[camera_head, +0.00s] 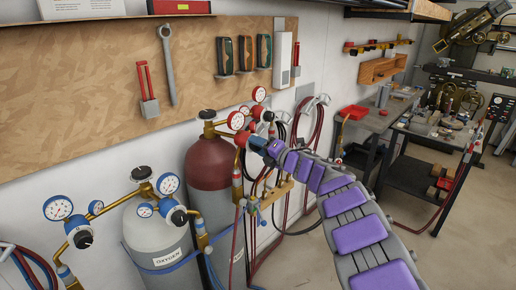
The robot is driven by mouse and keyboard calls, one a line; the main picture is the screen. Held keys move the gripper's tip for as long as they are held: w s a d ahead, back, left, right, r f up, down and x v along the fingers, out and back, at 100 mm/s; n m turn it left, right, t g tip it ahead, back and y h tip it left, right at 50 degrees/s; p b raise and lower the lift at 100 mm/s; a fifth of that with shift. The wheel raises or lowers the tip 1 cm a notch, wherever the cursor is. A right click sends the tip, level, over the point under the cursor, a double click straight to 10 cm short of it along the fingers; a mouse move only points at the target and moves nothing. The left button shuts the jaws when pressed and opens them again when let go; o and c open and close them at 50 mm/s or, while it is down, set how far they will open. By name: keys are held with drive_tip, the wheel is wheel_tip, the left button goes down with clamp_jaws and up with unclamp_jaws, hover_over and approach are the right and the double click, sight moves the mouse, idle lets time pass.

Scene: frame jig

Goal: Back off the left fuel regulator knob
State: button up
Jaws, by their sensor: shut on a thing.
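The left fuel regulator, with red-rimmed gauges (236,121), is mounted at the top of the maroon cylinder (209,166). My purple-and-grey arm reaches up from the lower right, and my gripper (259,144) is at the front of this regulator, just right of its lower red gauge. The gripper is shut on the left fuel regulator knob, which is mostly hidden by the jaws. The knob's turn position cannot be seen.
A second red-gauged regulator (259,95) sits close behind and right. A grey oxygen cylinder (157,240) with blue-rimmed gauges (58,208) stands at left. Hoses (305,140) hang by the wall. A workbench (372,121) stands at right, with open floor before it.

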drive_tip(key=shift+f+n, duration=0.4)
drive_tip(key=shift+n, duration=0.4)
drive_tip(key=o, duration=1.1)
drive_tip(key=shift+w, duration=0.1)
drive_tip(key=shift+c, duration=0.2)
drive_tip(key=shift+r, duration=0.2)
drive_tip(key=shift+d, duration=0.1)
drive_tip(key=p+v, duration=0.2)
drive_tip(key=v, duration=1.5)
drive_tip(key=shift+p, duration=0.4)
drive_tip(key=shift+d+f, duration=0.1)
